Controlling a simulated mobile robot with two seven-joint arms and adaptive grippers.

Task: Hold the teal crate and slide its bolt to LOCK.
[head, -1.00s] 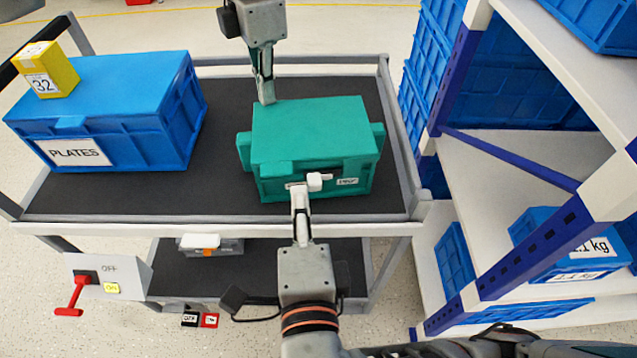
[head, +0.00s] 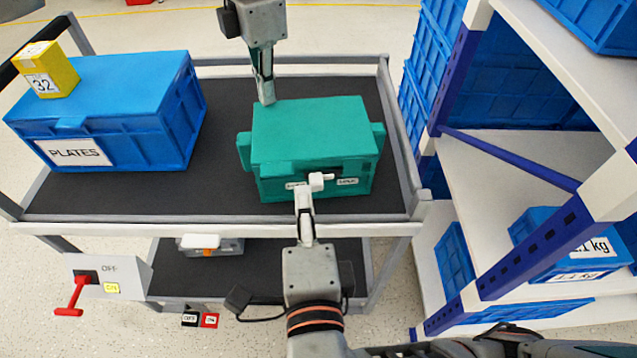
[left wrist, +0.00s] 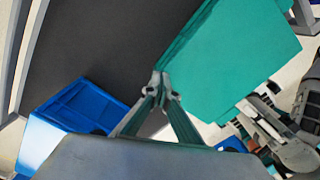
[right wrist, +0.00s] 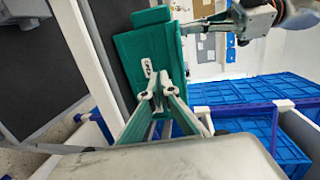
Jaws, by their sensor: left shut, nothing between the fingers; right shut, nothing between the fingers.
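The teal crate (head: 311,130) sits on the top deck of the cart. Its front carries a white bolt knob (head: 316,181) between two white labels; the right one (head: 347,182) seems to read LOCK. My left gripper (head: 266,99) is shut and empty at the crate's back left edge; I cannot tell whether it touches. In the left wrist view its tips are beside the crate (left wrist: 235,55). My right gripper (head: 304,188) is shut and empty at the crate's front, just left of the knob, contact unclear. The right wrist view shows its tips before the crate's front (right wrist: 150,50).
A blue PLATES crate (head: 125,112) with a yellow box (head: 44,70) on it stands left on the cart (head: 225,150). A shelf rack (head: 520,170) with blue crates stands right. A switch box (head: 122,275) with a red lever is at lower left. Deck between crates is clear.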

